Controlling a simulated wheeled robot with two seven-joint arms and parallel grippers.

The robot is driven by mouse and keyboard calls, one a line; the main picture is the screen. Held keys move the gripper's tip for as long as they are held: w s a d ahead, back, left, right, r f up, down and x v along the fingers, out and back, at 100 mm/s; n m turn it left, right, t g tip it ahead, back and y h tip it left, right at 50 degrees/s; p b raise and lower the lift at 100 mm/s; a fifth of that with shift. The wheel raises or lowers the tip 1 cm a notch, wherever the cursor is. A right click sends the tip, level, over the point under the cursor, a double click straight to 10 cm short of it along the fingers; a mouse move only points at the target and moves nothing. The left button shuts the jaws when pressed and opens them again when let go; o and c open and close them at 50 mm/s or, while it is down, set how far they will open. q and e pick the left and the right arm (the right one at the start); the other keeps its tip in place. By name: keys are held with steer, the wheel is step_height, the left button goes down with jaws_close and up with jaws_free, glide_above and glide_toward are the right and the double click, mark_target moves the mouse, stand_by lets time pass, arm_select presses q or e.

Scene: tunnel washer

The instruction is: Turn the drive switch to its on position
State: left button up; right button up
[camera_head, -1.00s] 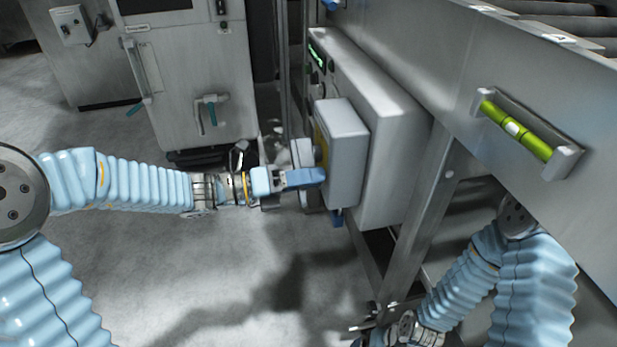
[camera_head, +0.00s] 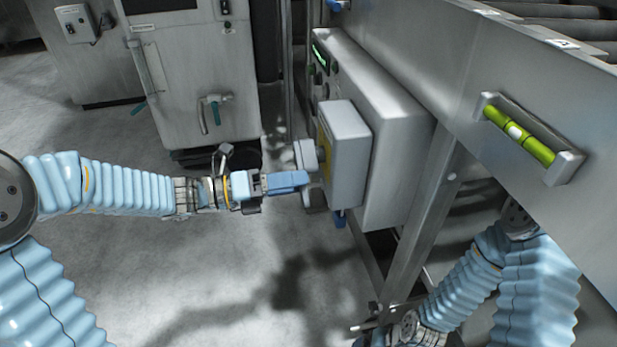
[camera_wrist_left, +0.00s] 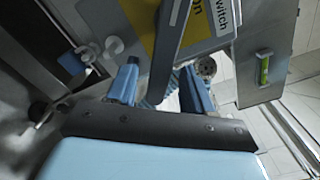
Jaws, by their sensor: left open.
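The switch box (camera_head: 348,145) is a grey box with a yellow plate on the front of a larger cabinet. In the left wrist view, a long dark grey handle (camera_wrist_left: 171,50) crosses a yellow and grey plate (camera_wrist_left: 208,22) with the words "On" and "Switch"; the handle lies beside "On". My left gripper (camera_head: 300,181) is open, with its blue fingertips just left of the box. In the left wrist view (camera_wrist_left: 160,88) the handle appears between the fingers; contact is unclear. My right gripper (camera_head: 368,328) is low, its jaws unclear.
The larger grey cabinet (camera_head: 392,130) has a green display and dark buttons. A green spirit level (camera_head: 520,135) sits on the machine's metal side. A steel cabinet with a valve handle (camera_head: 212,110) stands behind. The floor below my left arm is clear.

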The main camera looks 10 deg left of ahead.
arm_select(q)
steer(key=p+v, duration=0.1)
steer(key=v, duration=0.8)
steer(key=shift+s+a, duration=0.15)
steer(key=shift+a, duration=0.2)
steer(key=shift+c, duration=0.5)
